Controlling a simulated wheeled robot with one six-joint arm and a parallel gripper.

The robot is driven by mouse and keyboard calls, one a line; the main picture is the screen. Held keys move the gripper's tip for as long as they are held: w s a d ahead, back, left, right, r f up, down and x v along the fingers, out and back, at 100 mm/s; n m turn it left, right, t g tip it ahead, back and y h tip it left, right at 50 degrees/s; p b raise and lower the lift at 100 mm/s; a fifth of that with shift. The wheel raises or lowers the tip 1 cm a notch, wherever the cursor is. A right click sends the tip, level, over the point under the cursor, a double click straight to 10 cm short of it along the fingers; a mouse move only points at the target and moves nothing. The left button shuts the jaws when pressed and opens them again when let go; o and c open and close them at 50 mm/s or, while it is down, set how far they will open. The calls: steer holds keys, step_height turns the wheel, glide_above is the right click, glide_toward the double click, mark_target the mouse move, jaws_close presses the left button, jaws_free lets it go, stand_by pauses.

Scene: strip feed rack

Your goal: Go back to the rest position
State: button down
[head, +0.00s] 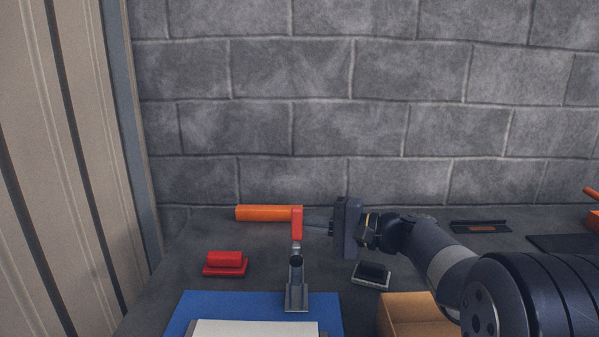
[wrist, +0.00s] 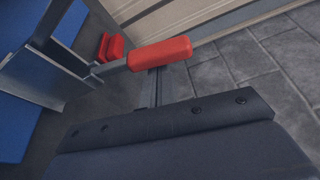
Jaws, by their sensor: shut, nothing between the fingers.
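My gripper (head: 312,224) reaches in from the right in the head view, fingers pointing left. It is shut and empty. Its narrow fingers (wrist: 155,86) also show in the wrist view, ending close to the red handle (wrist: 160,53) of a toggle clamp. In the head view that red handle (head: 297,223) stands upright above the clamp's metal body (head: 296,270). I cannot tell whether the fingertips touch the handle.
An orange cylinder (head: 264,213) lies behind the clamp. A red block (head: 226,263) sits at left, a blue mat (head: 180,317) in front. A dark-topped pad (head: 371,275) and a cardboard box (head: 412,312) are at right. A block wall (head: 330,120) stands behind.

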steer(key=w+f+m+g+p, duration=0.1)
steer(key=f+m+p, duration=0.1)
steer(key=p, duration=0.5)
steer(key=w+f+m+g+h+p, duration=0.1)
steer(key=m+p, duration=0.3)
steer(key=p, duration=0.4)
steer(key=w+f+m+g+h+p, duration=0.1)
steer(key=w+f+m+g+p, duration=0.1)
steer(key=m+p, duration=0.2)
steer(key=shift+w+d+f+p, duration=0.1)
steer(key=shift+d+f+p, duration=0.25)
steer(key=shift+p, duration=1.5)
steer(key=f+m+g+p, duration=0.1)
steer(key=p, duration=0.1)
steer(key=shift+f+m+p, duration=0.15)
steer(key=shift+m+p, duration=0.15)
steer(key=shift+p, duration=0.1)
steer(key=shift+f+g+p, duration=0.3)
steer(key=shift+f, duration=0.1)
steer(key=shift+r, duration=0.1)
